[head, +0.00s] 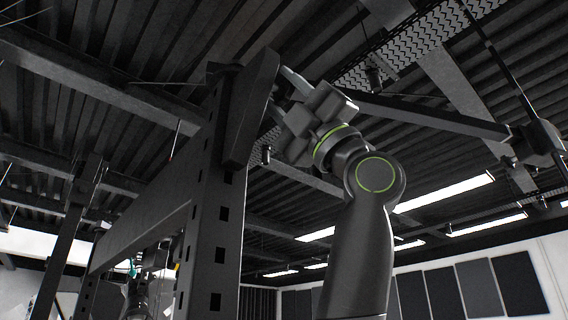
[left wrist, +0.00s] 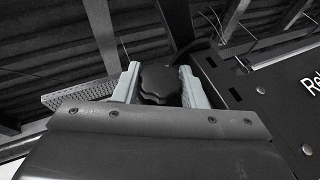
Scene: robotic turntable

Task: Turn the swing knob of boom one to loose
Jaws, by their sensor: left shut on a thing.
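The swing knob (left wrist: 160,84) is a dark, lobed knob in the left wrist view. It sits between the two pale fingers of my left gripper (left wrist: 161,88), which is shut on it. In the head view my left gripper (head: 284,95) reaches up to the top of a dark upright, beside a dark slanted piece (head: 250,108). The knob is hidden there. A dark boom bar (head: 430,115) runs right from behind the gripper; I cannot tell which boom it is. The knob's turn position cannot be read. My right gripper is not in view.
A dark post with square holes (head: 212,235) stands just left of my left arm, with a frame beam (head: 140,225) behind it. A dark housing (head: 538,142) is at the boom's right end. A black plate (left wrist: 285,85) with partial lettering "Rel" is close right of the gripper.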

